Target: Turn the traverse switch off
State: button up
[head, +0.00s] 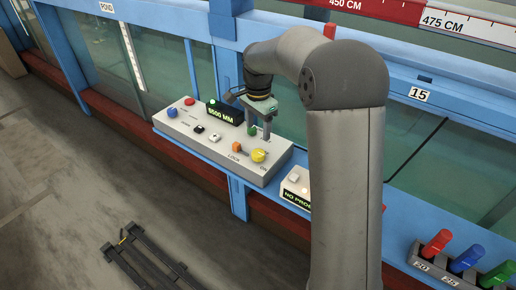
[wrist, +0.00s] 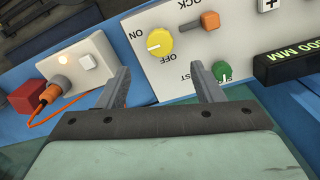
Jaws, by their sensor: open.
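The control panel (head: 222,145) is a pale sloped box on the blue rail. A yellow rotary knob (head: 259,156) sits near its right end and also shows in the wrist view (wrist: 160,42). ON and OFF are printed beside it, and its pale pointer mark lies toward the left in the wrist view. I cannot read a traverse label. A green knob (wrist: 222,70) is close to the right finger. My gripper (wrist: 158,76) is open and empty, over the panel's edge, with the yellow knob ahead between its fingers. In the head view my gripper (head: 265,134) is beside the green knob.
An orange lock knob (wrist: 210,20) is near the yellow one. A display (head: 223,113) reads 6500 MM. A white box (wrist: 75,70) with an orange plug and cable sits left in the wrist view. Coloured handles (head: 467,259) stand at lower right. Glass is behind the panel.

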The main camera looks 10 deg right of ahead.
aim_at(258, 153)
notch_tip(258, 153, down, 10)
jog(key=shift+r+p, duration=0.1)
jog(key=shift+p, duration=0.65)
jog(key=shift+c, duration=0.2)
jog(key=c, duration=0.9)
